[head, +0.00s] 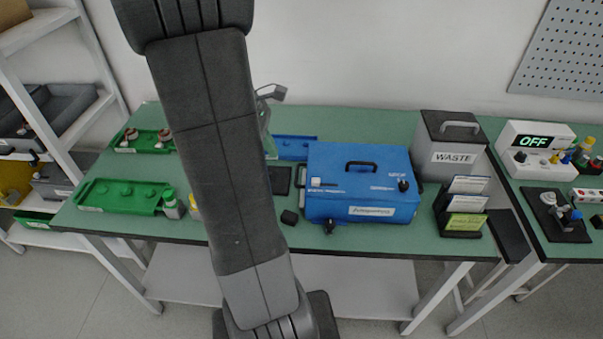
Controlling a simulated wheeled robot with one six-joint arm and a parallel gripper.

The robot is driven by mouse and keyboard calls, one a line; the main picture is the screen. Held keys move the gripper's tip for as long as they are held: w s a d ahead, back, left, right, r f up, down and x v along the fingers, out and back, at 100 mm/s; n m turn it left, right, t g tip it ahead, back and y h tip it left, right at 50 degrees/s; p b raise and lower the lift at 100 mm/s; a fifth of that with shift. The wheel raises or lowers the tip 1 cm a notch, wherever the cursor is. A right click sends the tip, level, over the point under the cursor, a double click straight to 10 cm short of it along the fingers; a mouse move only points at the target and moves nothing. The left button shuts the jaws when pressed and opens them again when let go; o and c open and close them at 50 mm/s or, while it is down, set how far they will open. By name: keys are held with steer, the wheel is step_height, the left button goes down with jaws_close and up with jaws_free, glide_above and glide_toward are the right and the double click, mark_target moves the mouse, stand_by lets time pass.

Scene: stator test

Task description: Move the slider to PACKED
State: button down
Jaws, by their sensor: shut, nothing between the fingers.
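I see no readable PACKED label. A blue box (350,160) with a black handle stands at the middle of the green table. On its top left is a small white piece (316,182) with a thin pale line running right from it, which may be a slider; its position marks are too small to read. A black knob (403,185) sits on the box's top right. My arm crosses the view from top to bottom, left of the box, and hides part of the table.
A grey WASTE bin (455,150) and a rack of cards (465,210) stand right of the box. A green tray (120,195) and bottles (172,204) are at the left. A display reading OFF (533,142) stands on the right table.

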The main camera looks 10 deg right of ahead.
mark_target(308, 185)
steer(key=shift+s+d+f+p, duration=0.25)
steer(key=shift+s+d+f, duration=0.1)
steer(key=shift+d+f, duration=1.05)
steer(key=shift+s+d+f+p, duration=0.3)
steer(key=shift+d+f, duration=0.8)
steer(key=shift+f, duration=0.55)
steer(key=shift+s+d+f+p, duration=0.2)
steer(key=shift+s+d+f, duration=0.2)
steer(key=shift+d+f, duration=1)
steer(key=shift+a+f, duration=0.15)
